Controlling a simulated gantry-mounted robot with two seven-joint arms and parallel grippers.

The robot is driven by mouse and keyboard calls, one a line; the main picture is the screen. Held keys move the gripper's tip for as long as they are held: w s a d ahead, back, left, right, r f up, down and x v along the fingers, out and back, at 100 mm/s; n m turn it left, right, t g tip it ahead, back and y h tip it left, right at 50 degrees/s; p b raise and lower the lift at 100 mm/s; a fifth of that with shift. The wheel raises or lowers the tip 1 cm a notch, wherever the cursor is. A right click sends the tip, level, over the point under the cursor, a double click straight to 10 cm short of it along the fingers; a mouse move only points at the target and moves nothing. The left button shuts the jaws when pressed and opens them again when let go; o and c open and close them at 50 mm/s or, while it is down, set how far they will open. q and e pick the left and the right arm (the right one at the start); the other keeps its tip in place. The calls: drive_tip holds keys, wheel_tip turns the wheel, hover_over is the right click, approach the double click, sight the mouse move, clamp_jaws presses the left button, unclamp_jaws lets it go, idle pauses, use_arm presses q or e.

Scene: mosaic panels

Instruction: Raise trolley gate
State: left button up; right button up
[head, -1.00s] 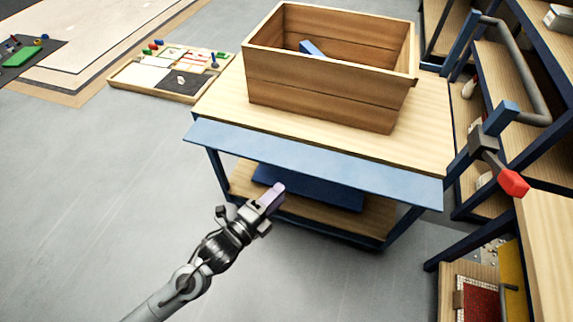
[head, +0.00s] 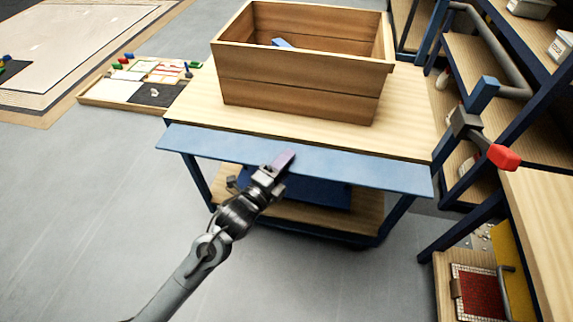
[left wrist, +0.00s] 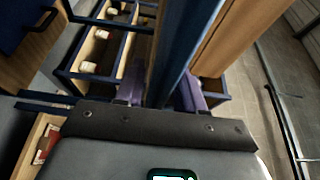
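The trolley gate is a long flat blue panel (head: 350,168) along the front edge of the wooden trolley top (head: 415,140), sloping outward and down. My right gripper is not in view.
A wooden crate (head: 300,92) stands on the trolley, with a blue piece inside. A blue slab (head: 325,195) lies on the lower shelf. Shelving with a red-ended bar (head: 503,157) is close on the right. The floor at left is open, with a mosaic tray (head: 125,95) farther back.

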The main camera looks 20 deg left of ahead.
use_arm(q)
drive_tip(key=shift+w+d, duration=0.1)
drive_tip(key=shift+w, duration=0.1)
clamp_jaws()
idle(0.4)
